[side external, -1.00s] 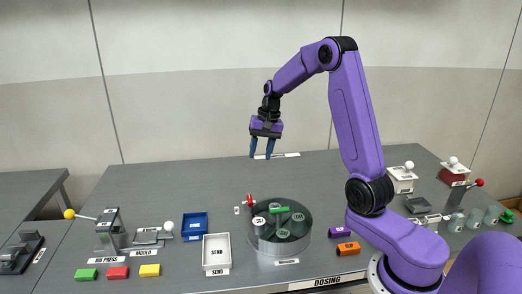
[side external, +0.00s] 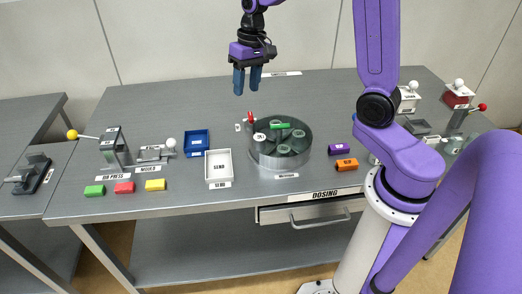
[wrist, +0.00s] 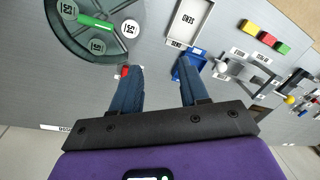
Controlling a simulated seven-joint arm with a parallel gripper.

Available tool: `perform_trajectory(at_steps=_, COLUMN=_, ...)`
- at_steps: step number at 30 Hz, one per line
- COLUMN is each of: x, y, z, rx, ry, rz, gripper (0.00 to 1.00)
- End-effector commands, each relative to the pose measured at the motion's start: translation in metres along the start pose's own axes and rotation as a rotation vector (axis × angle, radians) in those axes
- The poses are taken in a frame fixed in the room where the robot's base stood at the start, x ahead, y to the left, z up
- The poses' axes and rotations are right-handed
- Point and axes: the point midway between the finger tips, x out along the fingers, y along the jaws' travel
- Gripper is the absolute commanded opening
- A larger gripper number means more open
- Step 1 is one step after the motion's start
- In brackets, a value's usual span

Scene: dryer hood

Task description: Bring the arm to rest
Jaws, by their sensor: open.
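My gripper (side external: 247,80) is open and empty. It hangs with its blue fingers pointing down, well above the table (side external: 330,105) and a little behind the round grey drum (side external: 281,158). In the wrist view my two fingers (wrist: 158,80) are apart with nothing between them. No finger touches anything. My purple arm rises at the right and its upper part runs out of the side view.
A white SEND tray (side external: 207,166), a blue tray (side external: 196,141) and a press (side external: 114,148) stand left. Purple (side external: 339,149) and orange (side external: 346,165) blocks lie right. The table's back middle is clear.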

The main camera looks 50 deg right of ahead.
Motion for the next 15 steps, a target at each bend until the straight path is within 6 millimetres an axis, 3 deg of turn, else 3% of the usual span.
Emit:
perform_trajectory(at_steps=6, x=-0.002, y=-0.034, z=0.058, rx=-0.264, ry=-0.026, rz=0.02, gripper=0.44)
perform_trajectory(at_steps=15, x=-0.003, y=-0.052, z=0.142, rx=-0.618, ry=-0.055, rz=0.044, gripper=0.44)
